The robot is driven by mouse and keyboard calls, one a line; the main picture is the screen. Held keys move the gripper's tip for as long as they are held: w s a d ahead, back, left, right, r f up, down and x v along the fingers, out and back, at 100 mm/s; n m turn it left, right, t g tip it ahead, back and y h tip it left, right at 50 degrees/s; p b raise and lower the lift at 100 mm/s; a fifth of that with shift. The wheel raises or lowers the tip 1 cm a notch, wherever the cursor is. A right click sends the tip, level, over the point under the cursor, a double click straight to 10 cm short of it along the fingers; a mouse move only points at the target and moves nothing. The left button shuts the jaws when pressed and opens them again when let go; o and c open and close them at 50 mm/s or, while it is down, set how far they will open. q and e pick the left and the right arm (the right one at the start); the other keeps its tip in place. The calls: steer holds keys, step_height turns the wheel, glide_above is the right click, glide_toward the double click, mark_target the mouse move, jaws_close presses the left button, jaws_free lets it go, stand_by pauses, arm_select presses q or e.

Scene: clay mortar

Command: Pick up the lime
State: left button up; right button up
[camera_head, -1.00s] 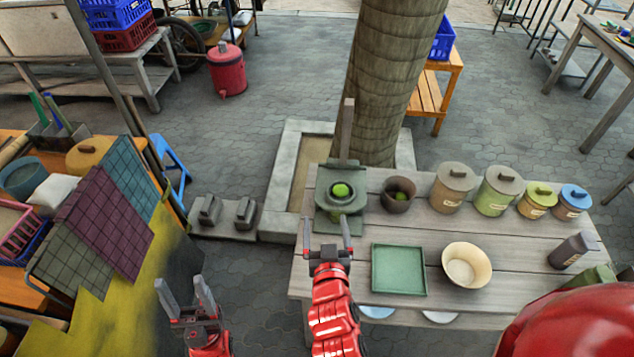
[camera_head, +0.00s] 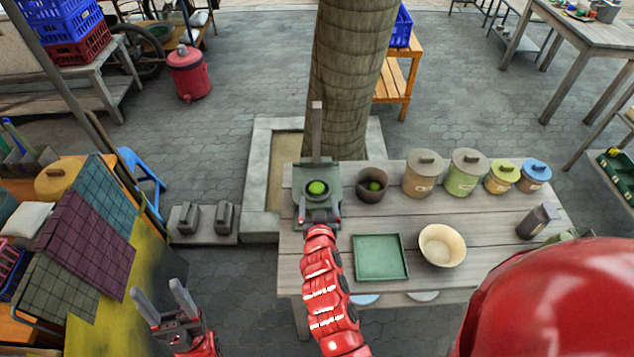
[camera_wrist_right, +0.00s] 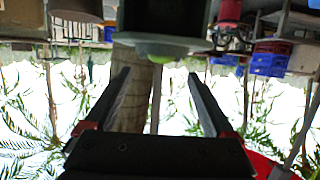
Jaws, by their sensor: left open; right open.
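A green lime (camera_head: 317,187) sits in the round holder of a dark green press (camera_head: 304,205) at the table's back left. A second green lime (camera_head: 374,185) lies in a dark brown bowl (camera_head: 371,197) just right of it. My right gripper (camera_head: 319,214) is at the front of the press, close to the first lime, its fingers partly hidden against the press. In the right wrist view, which is upside down, the open fingers (camera_wrist_right: 158,82) point toward the lime (camera_wrist_right: 162,48); nothing is between them. My left gripper (camera_head: 157,300) is open and empty, left of the table.
A square green tray (camera_head: 380,257) and a cream bowl (camera_head: 442,245) stand in front. Several lidded canisters (camera_head: 467,172) line the back right, with a dark bottle (camera_head: 537,220) at the right. A tree trunk (camera_head: 345,90) rises behind the table (camera_head: 490,233).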

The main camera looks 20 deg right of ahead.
mark_target(317, 189)
steer(key=shift+w+d+f, duration=0.1)
steer(key=shift+w+d, duration=0.05)
steer(key=shift+w, duration=0.35)
steer(key=shift+w+d+p, duration=0.15)
steer(key=shift+w+p, duration=0.35)
steer(key=shift+p, duration=0.15)
steer(key=p+x, duration=0.1)
steer(key=x, duration=0.2)
steer(key=shift+w+f, duration=0.15)
steer(key=shift+w, duration=0.4)
steer(key=shift+c, duration=0.3)
jaws_close()
